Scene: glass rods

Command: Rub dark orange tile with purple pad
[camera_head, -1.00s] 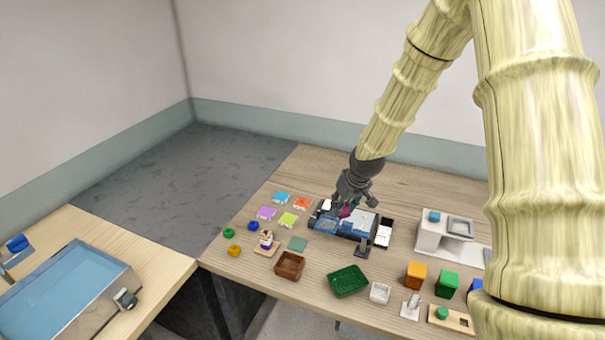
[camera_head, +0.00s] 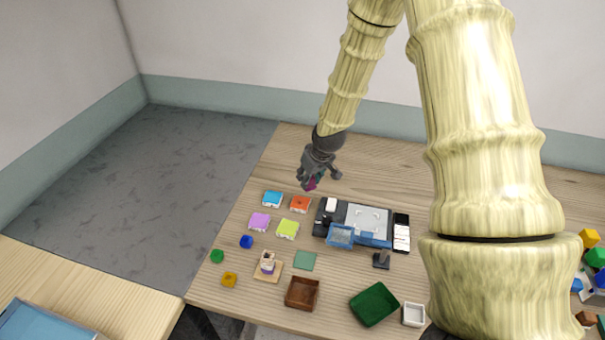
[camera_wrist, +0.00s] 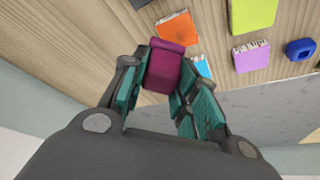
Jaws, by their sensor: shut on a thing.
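My gripper (camera_head: 312,180) is shut on the purple pad (camera_wrist: 162,70), a magenta-purple block between the teal finger pads. The purple pad also shows as a small patch in the head view (camera_head: 311,185). The dark orange tile (camera_head: 300,204) lies flat on the table, with a pale side edge. In the head view my gripper hangs above and just behind the tile. The height of the pad above the table is hard to judge.
Close by lie a blue tile (camera_head: 272,199), a purple tile (camera_head: 259,222) and a yellow-green tile (camera_head: 288,229). A dark device with a blue clear lid (camera_head: 341,236) stands right of the tiles. The table behind the tiles is clear.

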